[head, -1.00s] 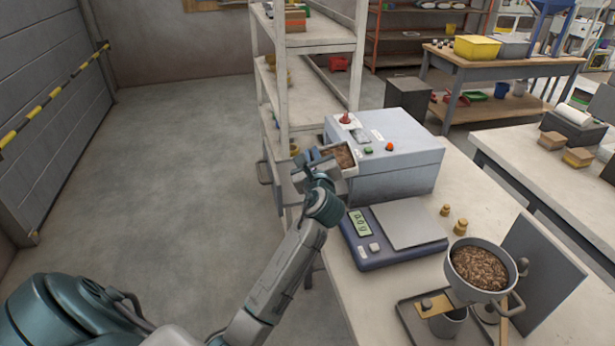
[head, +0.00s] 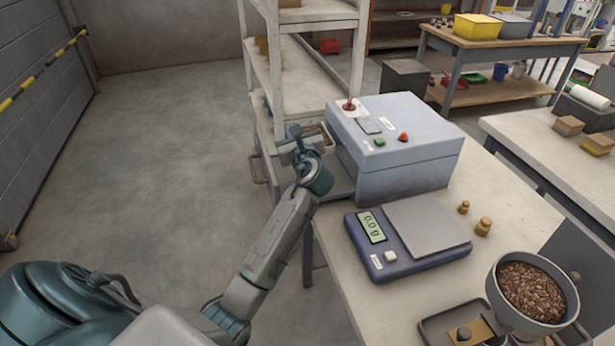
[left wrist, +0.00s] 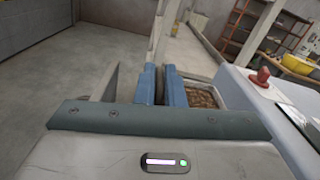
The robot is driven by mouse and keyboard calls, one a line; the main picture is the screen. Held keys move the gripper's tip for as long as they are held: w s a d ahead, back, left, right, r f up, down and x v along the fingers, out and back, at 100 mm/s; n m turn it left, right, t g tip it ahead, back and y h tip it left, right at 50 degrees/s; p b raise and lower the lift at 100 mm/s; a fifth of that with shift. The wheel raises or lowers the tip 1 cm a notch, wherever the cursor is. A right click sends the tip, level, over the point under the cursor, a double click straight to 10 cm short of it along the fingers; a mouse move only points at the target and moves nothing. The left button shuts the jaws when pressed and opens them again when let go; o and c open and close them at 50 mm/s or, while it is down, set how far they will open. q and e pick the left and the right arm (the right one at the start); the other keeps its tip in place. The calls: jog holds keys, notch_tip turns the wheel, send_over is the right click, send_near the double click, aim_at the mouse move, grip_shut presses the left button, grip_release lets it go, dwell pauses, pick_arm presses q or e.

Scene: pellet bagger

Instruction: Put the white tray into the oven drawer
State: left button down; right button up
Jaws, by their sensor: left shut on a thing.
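The white tray (head: 322,128) holds brown pellets and is at the left side of the oven (head: 395,150), partly hidden by my left gripper (head: 298,136). In the left wrist view the blue fingers of the left gripper (left wrist: 161,86) are shut on the wall of the tray (left wrist: 198,76), with the pellets to their right. The grey oven drawer (head: 258,168) stands pulled out on the oven's left side, its handle facing left. The tray is over or in the drawer; I cannot tell whether it touches the bottom. The right gripper is out of view.
A digital scale (head: 408,236) sits on the bench in front of the oven, with brass weights (head: 483,227) beside it. A pan of pellets (head: 531,291) stands at the lower right. A shelf rack (head: 305,62) stands close behind the drawer. The floor at left is clear.

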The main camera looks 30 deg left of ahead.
pick_arm(q)
jog(key=shift+f, duration=0.5)
notch_tip(320, 180, down, 9)
jog(key=shift+w+a+f, duration=0.15)
jog(key=shift+f, duration=0.35)
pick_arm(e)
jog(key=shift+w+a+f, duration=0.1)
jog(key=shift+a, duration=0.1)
pick_arm(q)
jog(key=c, duration=1.5)
grip_release()
jog(key=shift+c, duration=0.2)
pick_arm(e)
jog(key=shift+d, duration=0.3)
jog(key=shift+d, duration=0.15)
